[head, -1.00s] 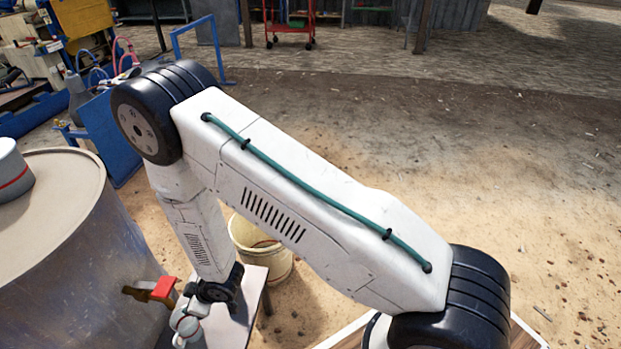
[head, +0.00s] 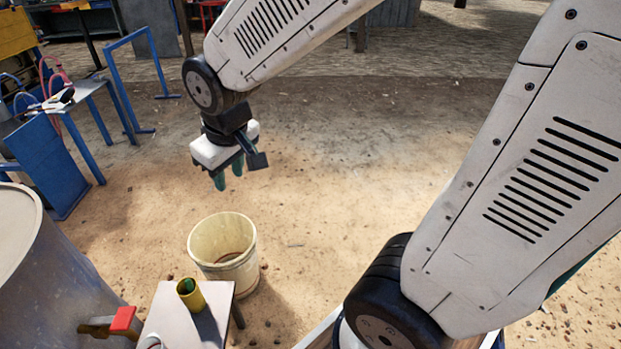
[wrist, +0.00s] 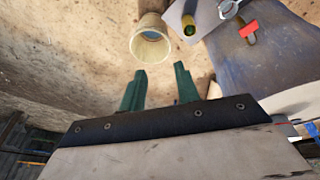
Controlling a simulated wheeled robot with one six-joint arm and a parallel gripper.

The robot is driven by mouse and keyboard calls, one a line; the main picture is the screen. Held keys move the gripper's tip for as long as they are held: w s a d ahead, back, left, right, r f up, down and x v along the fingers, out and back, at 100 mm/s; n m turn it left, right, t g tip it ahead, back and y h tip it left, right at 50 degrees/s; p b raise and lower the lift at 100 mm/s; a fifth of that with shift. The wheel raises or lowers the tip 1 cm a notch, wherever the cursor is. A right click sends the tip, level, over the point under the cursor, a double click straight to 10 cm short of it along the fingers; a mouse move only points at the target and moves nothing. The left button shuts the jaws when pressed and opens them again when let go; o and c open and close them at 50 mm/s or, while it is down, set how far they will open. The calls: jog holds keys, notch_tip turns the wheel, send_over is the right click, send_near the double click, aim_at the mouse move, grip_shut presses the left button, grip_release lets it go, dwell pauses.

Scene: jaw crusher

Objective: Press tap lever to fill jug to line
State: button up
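The tap's red lever (head: 123,318) sticks out from the side of the large grey drum (head: 45,275) at lower left in the head view. It also shows in the wrist view (wrist: 249,29). A pale round-rimmed vessel, probably the jug (head: 150,342), is cut off by the bottom edge. The wrist view shows its rim (wrist: 229,9) at the top edge, beside the tap. Its fill line and water level cannot be seen. My gripper (head: 230,177) hangs in the air beyond the bucket, well away from the lever. Its green fingers (wrist: 160,80) are apart with nothing between them.
A small pale table (head: 208,328) stands beside the drum, with a yellow cup (head: 190,294) holding something green. A cream bucket (head: 224,250) stands on the ground behind it. A blue frame and bench (head: 45,165) are at left. Open sandy ground lies to the right.

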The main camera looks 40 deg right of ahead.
jog(key=s+d+r+m+g, duration=0.1)
jog(key=s+d+r, duration=0.1)
jog(key=s, duration=0.7)
jog(key=s+d+r+m+g, duration=0.1)
jog(key=s+r, duration=0.3)
jog(key=s, duration=0.5)
jog(key=shift+d+r+m, duration=0.3)
jog(key=shift+d+m, duration=0.1)
jog(key=shift+d, duration=0.35)
